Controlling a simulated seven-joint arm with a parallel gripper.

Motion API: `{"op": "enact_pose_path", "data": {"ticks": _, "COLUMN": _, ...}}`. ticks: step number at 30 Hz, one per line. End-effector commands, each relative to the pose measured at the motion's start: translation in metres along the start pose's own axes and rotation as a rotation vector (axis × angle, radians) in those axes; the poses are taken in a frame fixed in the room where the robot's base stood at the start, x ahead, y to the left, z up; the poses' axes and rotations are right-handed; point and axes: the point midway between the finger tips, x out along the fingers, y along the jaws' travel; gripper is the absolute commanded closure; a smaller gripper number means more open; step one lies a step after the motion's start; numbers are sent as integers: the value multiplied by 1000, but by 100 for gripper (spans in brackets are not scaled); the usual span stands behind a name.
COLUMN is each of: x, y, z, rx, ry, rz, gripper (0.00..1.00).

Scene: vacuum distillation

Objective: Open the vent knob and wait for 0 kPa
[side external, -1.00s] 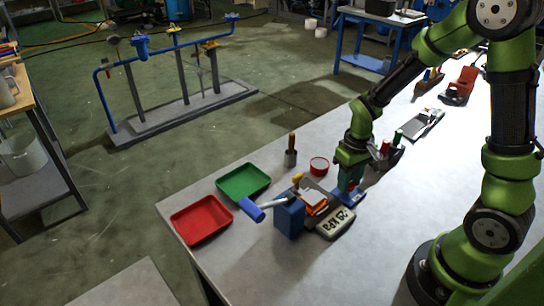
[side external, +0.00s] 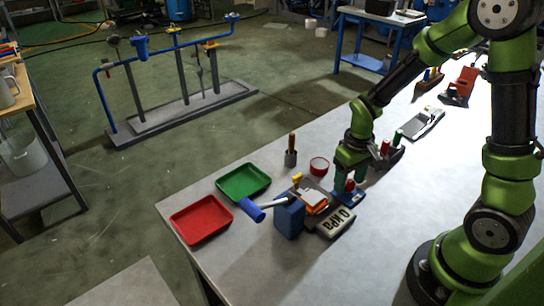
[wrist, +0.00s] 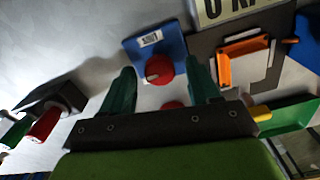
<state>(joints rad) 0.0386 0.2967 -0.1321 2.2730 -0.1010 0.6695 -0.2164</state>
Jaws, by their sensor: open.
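The red vent knob (wrist: 159,69) sits on a blue base plate (wrist: 178,48) with a small white label. In the side external view the knob (side external: 350,186) shows just below my gripper (side external: 346,182). My gripper's two green fingers (wrist: 162,68) are open, one on each side of the knob in the wrist view, with gaps to it. The fingers look apart from the knob, slightly above it. The pressure display (side external: 336,222) lies beside the base and reads 0 kPa. Its edge is cut off in the wrist view (wrist: 240,10).
A blue block with a blue-handled tool (side external: 289,217), an orange item (side external: 315,205), and red (side external: 201,219) and green (side external: 243,182) trays stand left of the knob. A red round dish (side external: 319,166) and a dark device with red and green parts (side external: 388,155) are nearby.

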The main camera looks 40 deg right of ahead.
Motion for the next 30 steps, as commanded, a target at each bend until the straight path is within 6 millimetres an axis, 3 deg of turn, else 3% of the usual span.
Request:
{"op": "enact_pose_path", "data": {"ticks": 5, "x": -21, "y": 0, "z": -2, "rx": -1, "ry": 7, "rz": -1, "gripper": 39}}
{"op": "enact_pose_path", "data": {"ticks": 21, "x": -144, "y": 0, "z": 0, "rx": -2, "ry": 7, "rz": 0, "gripper": 39}}
{"op": "enact_pose_path", "data": {"ticks": 30, "x": -168, "y": 0, "z": 0, "rx": -1, "ry": 1, "rz": 0, "gripper": 39}}
